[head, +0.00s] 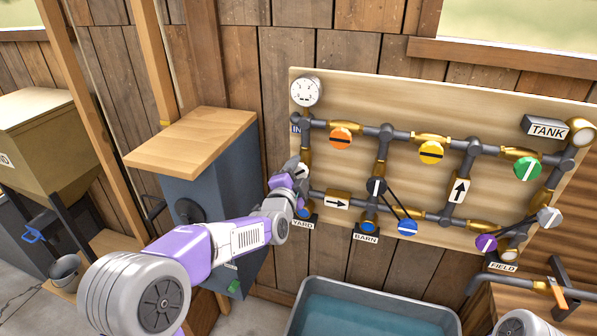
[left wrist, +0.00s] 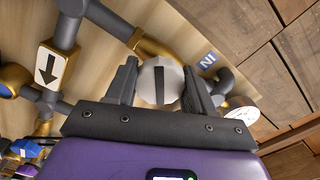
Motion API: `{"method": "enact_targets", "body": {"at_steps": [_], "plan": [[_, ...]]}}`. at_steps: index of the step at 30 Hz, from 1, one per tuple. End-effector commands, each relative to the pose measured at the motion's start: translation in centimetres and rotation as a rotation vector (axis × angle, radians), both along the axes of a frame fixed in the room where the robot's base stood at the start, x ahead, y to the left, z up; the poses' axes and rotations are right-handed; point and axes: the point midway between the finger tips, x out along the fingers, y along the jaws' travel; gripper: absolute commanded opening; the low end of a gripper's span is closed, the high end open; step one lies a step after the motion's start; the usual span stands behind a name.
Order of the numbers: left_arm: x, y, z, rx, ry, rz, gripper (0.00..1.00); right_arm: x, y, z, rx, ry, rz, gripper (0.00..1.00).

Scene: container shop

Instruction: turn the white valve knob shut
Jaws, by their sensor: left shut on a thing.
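The white valve knob (left wrist: 160,86) is a round disc with a dark bar across its face. In the left wrist view it sits between the two fingers of my left gripper (left wrist: 160,88), which is shut on its sides. The bar runs up and down in that view, at a slant to the brass and grey pipe (left wrist: 150,47) behind it. In the head view my left gripper (head: 292,182) reaches the left pipe below the IN label, and only a bit of the white knob (head: 301,171) shows past the fingers. My right gripper is not in view.
The pipe board (head: 400,100) also carries an orange knob (head: 341,139), a yellow knob (head: 431,152), a green knob (head: 527,169), a blue knob (head: 407,227) and a purple knob (head: 486,243). A gauge (head: 305,91) sits above the gripper. A water trough (head: 300,301) stands below.

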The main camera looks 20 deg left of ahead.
Motion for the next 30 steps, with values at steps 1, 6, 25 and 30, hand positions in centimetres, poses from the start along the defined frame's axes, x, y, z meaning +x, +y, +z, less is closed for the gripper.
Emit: {"method": "enact_targets", "body": {"at_steps": [1,6,25,30], "plan": [[-0.01,-0.05,-0.06,0.046,0.002,0.000,0.22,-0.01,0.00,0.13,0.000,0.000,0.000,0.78],[0.00,-0.02,-0.06,0.207,-0.004,0.000,0.22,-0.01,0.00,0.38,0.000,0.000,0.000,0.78],[0.00,0.10,-0.01,0.633,-0.019,0.001,0.22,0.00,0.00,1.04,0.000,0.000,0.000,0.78],[0.00,0.10,-0.01,0.672,-0.020,0.002,0.22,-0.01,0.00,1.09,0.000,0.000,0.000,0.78]]}}
